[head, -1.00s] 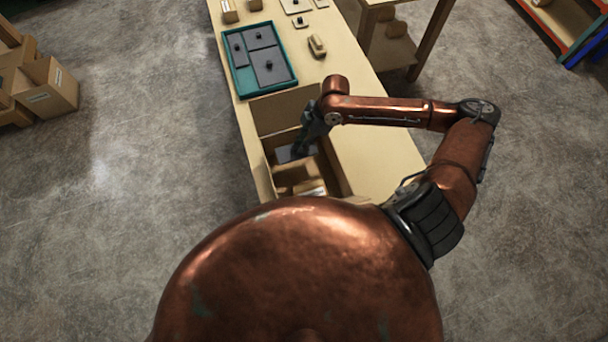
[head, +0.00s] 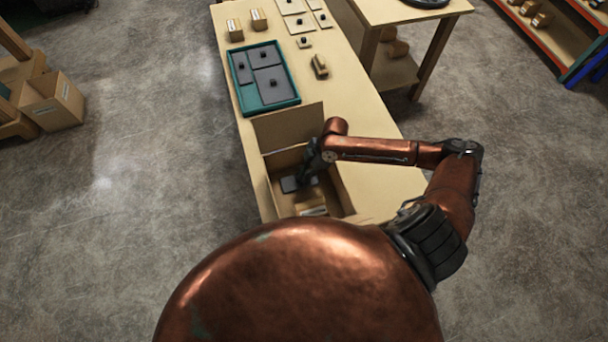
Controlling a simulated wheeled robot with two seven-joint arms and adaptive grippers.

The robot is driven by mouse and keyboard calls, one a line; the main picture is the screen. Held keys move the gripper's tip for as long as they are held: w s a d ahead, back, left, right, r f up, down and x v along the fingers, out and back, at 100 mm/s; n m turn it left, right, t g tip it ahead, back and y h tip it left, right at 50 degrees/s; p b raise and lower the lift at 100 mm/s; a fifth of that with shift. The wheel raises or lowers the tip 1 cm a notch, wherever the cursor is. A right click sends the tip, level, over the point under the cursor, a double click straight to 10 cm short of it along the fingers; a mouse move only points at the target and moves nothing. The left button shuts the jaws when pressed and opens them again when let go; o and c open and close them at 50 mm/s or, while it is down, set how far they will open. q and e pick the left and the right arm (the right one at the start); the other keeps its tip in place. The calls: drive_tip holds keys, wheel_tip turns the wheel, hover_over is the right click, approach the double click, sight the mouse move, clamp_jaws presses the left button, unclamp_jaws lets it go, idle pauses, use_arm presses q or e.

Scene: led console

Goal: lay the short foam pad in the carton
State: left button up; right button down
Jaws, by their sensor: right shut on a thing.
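The open carton (head: 287,130) stands on the table close to me, with its far flap raised. My right gripper (head: 304,180) reaches down inside the carton and is shut on a small dark grey foam pad (head: 290,185). The pad is low in the carton at its left side; I cannot tell whether it touches the floor. The gripper partly covers the pad. A teal tray (head: 297,101) beyond the carton holds several dark grey pads with black knobs (head: 271,84). My left gripper is not in view.
A small tan box (head: 310,201) lies in the carton's near part. Two small boxes (head: 235,30), pale plates (head: 291,7) and a tan block (head: 320,66) are on the table's far part. A side table (head: 400,12) stands at the right, a box (head: 50,101) at the left.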

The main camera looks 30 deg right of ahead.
drive_tip(key=c, duration=1.8)
unclamp_jaws()
drive_tip(key=v, duration=1.2)
